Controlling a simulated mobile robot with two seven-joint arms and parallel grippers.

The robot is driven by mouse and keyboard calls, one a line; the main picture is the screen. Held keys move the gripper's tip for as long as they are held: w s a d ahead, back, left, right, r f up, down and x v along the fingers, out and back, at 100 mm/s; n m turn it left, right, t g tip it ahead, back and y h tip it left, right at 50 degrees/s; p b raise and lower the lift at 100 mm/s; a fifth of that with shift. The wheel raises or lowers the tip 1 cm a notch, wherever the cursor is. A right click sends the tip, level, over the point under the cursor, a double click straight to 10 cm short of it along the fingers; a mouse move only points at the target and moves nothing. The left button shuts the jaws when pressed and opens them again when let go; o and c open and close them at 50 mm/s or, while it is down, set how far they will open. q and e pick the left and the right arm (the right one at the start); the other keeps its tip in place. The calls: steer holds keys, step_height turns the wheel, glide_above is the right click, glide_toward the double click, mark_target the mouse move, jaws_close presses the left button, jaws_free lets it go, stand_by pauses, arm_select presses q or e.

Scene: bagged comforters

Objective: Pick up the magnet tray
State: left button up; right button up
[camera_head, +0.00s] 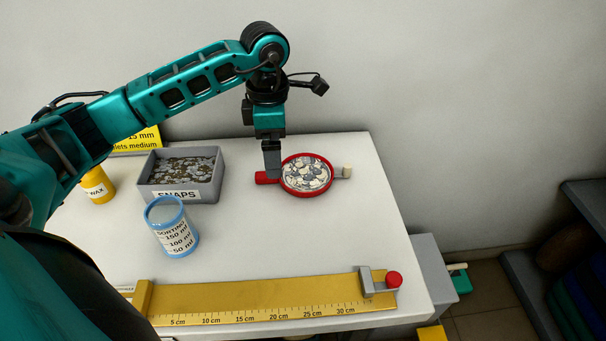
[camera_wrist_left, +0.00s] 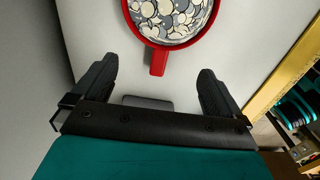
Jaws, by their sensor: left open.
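The magnet tray (camera_head: 307,192) is a round red-rimmed dish full of pale and grey round pieces. It lies on the white table, with a short red handle (camera_head: 266,178) on its left side. My left gripper (camera_head: 272,170) points down at the handle, left of the dish. In the left wrist view the gripper (camera_wrist_left: 158,70) is open, its two black fingers wide apart. The red handle (camera_wrist_left: 159,62) sits between the fingertip lines, with clear space on both sides. The dish (camera_wrist_left: 200,36) is beyond the fingertips. My right gripper is not in view.
A grey SNAPS bin (camera_head: 208,188), a blue-rimmed sorting cup (camera_head: 178,240) and a yellow wax jar (camera_head: 97,186) stand left of the tray. A yellow ruler gauge (camera_head: 250,295) lies along the front edge. The table (camera_head: 350,225) is clear between tray and gauge.

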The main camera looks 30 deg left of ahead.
mark_target(294, 176)
arm_select(q)
steer(key=f, duration=0.6)
steer(key=shift+w+d+f, duration=0.1)
steer(key=shift+d+f, duration=0.1)
steer(key=shift+c, duration=0.2)
jaws_close()
stand_by(0.6)
